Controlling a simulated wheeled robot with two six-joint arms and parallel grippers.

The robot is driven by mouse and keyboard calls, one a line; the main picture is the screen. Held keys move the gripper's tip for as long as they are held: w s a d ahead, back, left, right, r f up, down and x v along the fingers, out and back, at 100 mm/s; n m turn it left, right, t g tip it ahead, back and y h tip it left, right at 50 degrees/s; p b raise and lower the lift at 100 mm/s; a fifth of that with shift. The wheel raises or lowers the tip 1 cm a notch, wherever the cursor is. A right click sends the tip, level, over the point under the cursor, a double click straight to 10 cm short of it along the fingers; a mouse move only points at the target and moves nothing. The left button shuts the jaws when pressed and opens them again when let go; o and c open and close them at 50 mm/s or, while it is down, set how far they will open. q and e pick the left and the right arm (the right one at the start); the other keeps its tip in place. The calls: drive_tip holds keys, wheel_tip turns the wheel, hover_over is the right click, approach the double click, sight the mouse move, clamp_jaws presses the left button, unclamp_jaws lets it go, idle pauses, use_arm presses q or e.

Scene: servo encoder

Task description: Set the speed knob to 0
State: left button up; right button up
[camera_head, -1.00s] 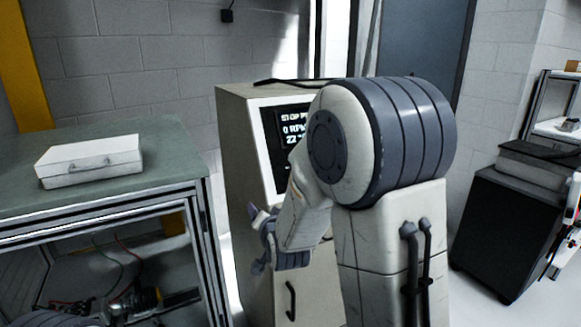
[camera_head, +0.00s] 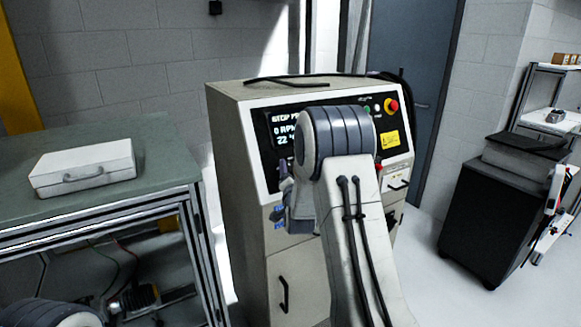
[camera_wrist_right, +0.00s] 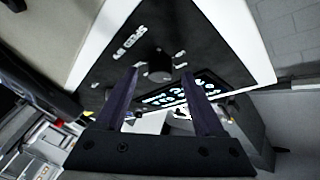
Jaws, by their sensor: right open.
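The speed knob (camera_wrist_right: 157,64) is a dark round knob on the black control panel, near the printed word SPEED, in the right wrist view. Its pointer setting is too small and dark to read. My right gripper (camera_head: 279,194) is open in front of the panel in the head view, and its arm hides the knob there. In the right wrist view the two fingers point toward the knob, which shows between their tips; I cannot tell whether they touch it. My left gripper is out of view.
The beige cabinet (camera_head: 231,185) carries the panel, with a red stop button (camera_head: 391,105) and a yellow label (camera_head: 390,139). A green-topped bench (camera_head: 160,150) with a white case (camera_head: 82,167) stands at left. A black cabinet (camera_head: 490,217) stands at right, with clear floor between.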

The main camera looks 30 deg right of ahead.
drive_tip(key=shift+w+d, duration=0.15)
drive_tip(key=shift+w, duration=0.2)
